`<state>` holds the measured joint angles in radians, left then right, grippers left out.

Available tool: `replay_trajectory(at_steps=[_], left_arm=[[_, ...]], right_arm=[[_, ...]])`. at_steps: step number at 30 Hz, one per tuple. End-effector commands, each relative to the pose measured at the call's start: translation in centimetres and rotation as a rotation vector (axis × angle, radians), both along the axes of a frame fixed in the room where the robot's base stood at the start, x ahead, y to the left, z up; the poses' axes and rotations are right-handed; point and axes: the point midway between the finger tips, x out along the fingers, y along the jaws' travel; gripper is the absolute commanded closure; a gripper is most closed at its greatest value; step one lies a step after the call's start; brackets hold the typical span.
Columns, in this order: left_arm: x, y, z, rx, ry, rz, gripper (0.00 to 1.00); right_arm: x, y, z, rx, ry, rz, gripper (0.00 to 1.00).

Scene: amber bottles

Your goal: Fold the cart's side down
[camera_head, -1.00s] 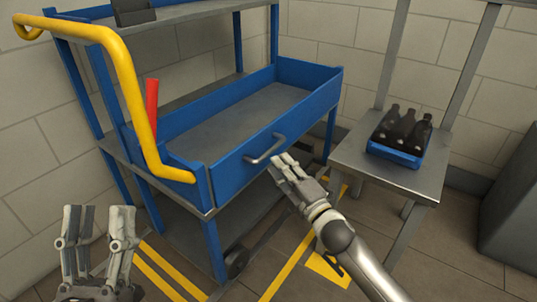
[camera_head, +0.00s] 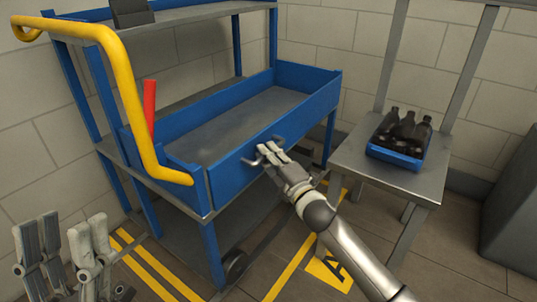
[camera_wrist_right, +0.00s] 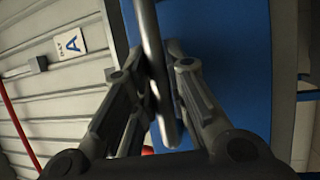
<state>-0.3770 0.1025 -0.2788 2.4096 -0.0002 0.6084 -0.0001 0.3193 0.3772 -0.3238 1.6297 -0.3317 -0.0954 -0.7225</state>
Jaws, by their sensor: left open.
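The blue cart's near side (camera_head: 245,165) stands upright along its upper tray (camera_head: 235,120). A grey bar handle (camera_head: 262,150) is on that side; it also shows in the right wrist view (camera_wrist_right: 153,50). My right gripper (camera_head: 270,152) is at this handle, and in the right wrist view (camera_wrist_right: 160,75) the bar runs between its fingers. I cannot tell whether the fingers grip the bar. A red lever (camera_head: 150,108) stands upright near the yellow push handle (camera_head: 135,90). My left gripper (camera_head: 62,225) is open and empty, at the lower left, apart from the cart.
A grey metal table (camera_head: 390,172) right of the cart bears a blue crate (camera_head: 395,156) of dark bottles (camera_head: 405,130). A dark box (camera_head: 131,13) sits on the cart's top shelf. Yellow lines (camera_head: 290,265) mark the floor. A grey block stands at far right (camera_head: 510,210).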

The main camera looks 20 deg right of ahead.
Motion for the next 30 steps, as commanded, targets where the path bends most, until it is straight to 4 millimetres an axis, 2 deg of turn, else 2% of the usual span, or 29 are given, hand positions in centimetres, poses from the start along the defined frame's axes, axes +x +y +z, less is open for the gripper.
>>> replay_trajectory(at_steps=[2, 16, 20, 25, 28, 30], left_arm=[[0.0, 0.0, 0.0, 0.0, 0.0, 0.0, 0.55], [-0.3, 0.1, 0.0, -0.006, -0.018, 0.0, 0.55], [-1.8, 0.4, 0.5, -0.033, -0.101, -0.006, 0.55], [-4.9, 1.1, 0.9, -0.085, -0.259, -0.015, 0.55], [-5.8, 1.3, 0.6, -0.099, -0.304, -0.018, 0.55], [-5.7, 1.3, 0.1, -0.096, -0.297, -0.017, 0.55]], right_arm=[[0.0, 0.0, 0.0, 0.0, 0.0, 0.0, 1.0], [-0.1, -0.1, -0.2, 0.004, -0.003, 0.0, 1.0], [-0.1, -0.3, -0.3, 0.01, -0.011, 0.001, 1.0], [-0.2, -0.8, -0.6, 0.024, -0.028, 0.0, 1.0], [-0.3, -1.2, -0.8, 0.034, -0.041, 0.0, 1.0], [-0.3, -1.5, -1.0, 0.043, -0.051, 0.0, 1.0]])
